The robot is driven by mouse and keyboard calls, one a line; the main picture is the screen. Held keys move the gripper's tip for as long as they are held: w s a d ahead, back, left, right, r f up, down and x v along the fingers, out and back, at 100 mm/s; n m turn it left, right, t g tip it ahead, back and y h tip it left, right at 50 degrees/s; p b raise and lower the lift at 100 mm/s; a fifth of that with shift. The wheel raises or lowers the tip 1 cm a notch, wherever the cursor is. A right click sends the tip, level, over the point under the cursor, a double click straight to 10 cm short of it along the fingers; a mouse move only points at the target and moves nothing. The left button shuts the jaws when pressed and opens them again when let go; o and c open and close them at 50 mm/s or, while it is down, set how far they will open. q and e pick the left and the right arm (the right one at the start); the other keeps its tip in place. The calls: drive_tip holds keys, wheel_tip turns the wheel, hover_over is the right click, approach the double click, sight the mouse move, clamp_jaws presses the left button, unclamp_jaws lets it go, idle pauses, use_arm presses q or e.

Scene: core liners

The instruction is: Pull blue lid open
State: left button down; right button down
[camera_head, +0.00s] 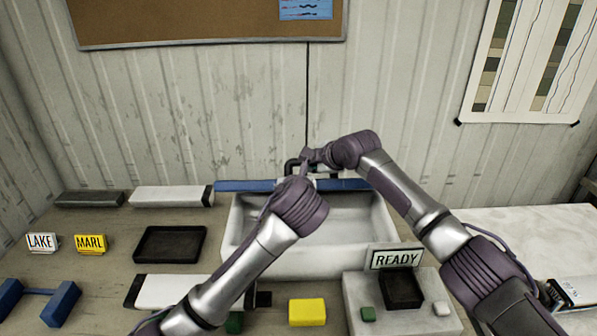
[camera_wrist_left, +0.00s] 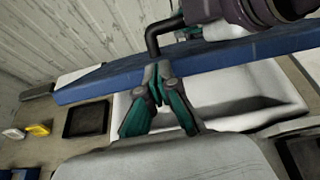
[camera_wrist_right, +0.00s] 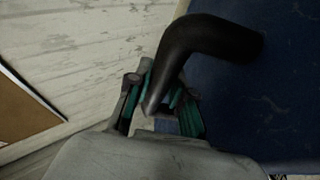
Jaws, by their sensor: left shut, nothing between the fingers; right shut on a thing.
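The blue lid (camera_head: 245,186) lies along the back of an open white bin (camera_head: 350,222); it crosses the left wrist view (camera_wrist_left: 105,82) and fills the right side of the right wrist view (camera_wrist_right: 290,85). A black bent handle (camera_wrist_right: 205,42) rises from the lid; it also shows in the left wrist view (camera_wrist_left: 153,38). My right gripper (camera_wrist_right: 160,100) is shut on the handle. My left gripper (camera_wrist_left: 157,80) is shut and empty, its tips at the lid's near edge; I cannot tell if they touch. In the head view my arms hide the lid's middle.
A black tray (camera_head: 170,260), LAKE (camera_head: 42,242) and MARL (camera_head: 90,243) signs and white core boxes (camera_head: 172,196) lie left. A yellow block (camera_head: 307,312), blue-ended piece (camera_head: 60,302) and READY stand (camera_head: 396,259) are in front. The wall is close behind.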

drive_tip(key=shift+s+f, duration=0.1)
use_arm(q)
drive_tip(key=shift+m, duration=0.3)
drive_tip(key=x, duration=0.6)
drive_tip(key=d+r+x, duration=0.1)
drive_tip(key=x, duration=0.2)
drive_tip(key=shift+w+d+f, duration=0.1)
drive_tip(key=shift+w, duration=0.15)
